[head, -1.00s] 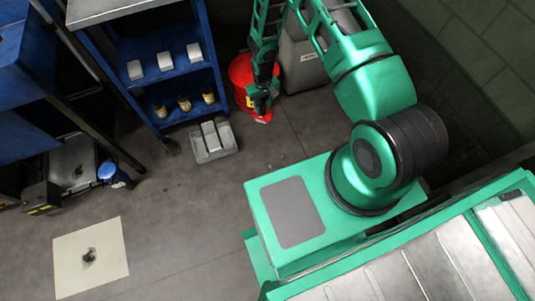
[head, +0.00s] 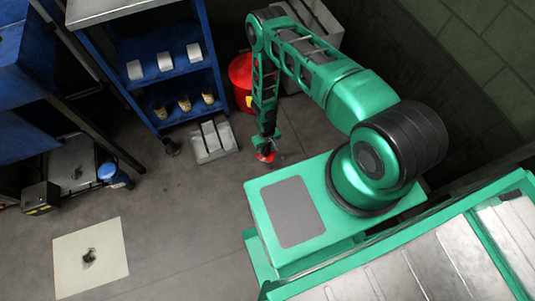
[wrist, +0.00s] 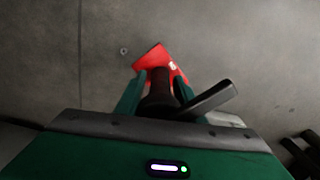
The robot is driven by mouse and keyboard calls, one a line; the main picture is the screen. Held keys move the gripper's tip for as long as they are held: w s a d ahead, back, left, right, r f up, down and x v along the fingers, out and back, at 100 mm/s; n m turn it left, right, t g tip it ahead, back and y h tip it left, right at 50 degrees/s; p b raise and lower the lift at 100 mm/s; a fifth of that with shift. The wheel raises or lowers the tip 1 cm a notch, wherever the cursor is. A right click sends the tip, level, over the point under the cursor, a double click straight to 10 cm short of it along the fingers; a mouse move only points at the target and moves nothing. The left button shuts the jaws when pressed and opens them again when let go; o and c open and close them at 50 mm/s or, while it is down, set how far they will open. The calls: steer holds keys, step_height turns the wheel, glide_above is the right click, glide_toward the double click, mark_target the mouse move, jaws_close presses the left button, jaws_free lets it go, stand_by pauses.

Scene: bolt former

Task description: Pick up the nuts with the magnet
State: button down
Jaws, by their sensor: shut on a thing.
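My gripper (head: 268,141) hangs over the open floor, shut on the dark handle of a red magnet (head: 265,157). In the wrist view, the magnet (wrist: 160,60) shows as a red block beyond the gripper's teal fingers (wrist: 158,97). Its black handle (wrist: 160,100) lies between them, with a dark lever sticking out to the right. A small ring-like nut (wrist: 124,50) lies on the floor just left of the magnet, apart from it. Whether any nut clings to the magnet's underside is hidden. In the head view, the nuts are too small to tell from floor marks.
A red bucket (head: 240,78) stands behind my arm. A grey slotted block (head: 213,149) sits on the floor left of my gripper, below a blue shelf (head: 178,77). A pale sheet (head: 70,270) with a dark object lies at lower left. The middle floor is clear.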

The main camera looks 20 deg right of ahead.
mark_target(268, 157)
steer(key=shift+s+a+f, duration=0.1)
steer(key=shift+s+f, duration=0.6)
steer(key=shift+f, duration=0.3)
step_height(268, 157, down, 9)
stand_by(0.5)
steer(key=shift+f, duration=0.1)
stand_by(1.1)
steer(key=shift+r, duration=4)
steer(key=d+r, duration=0.2)
steer(key=d, duration=0.9)
step_height(268, 157, down, 10)
steer(key=shift+w+d, duration=0.2)
steer(key=shift+w, duration=0.25)
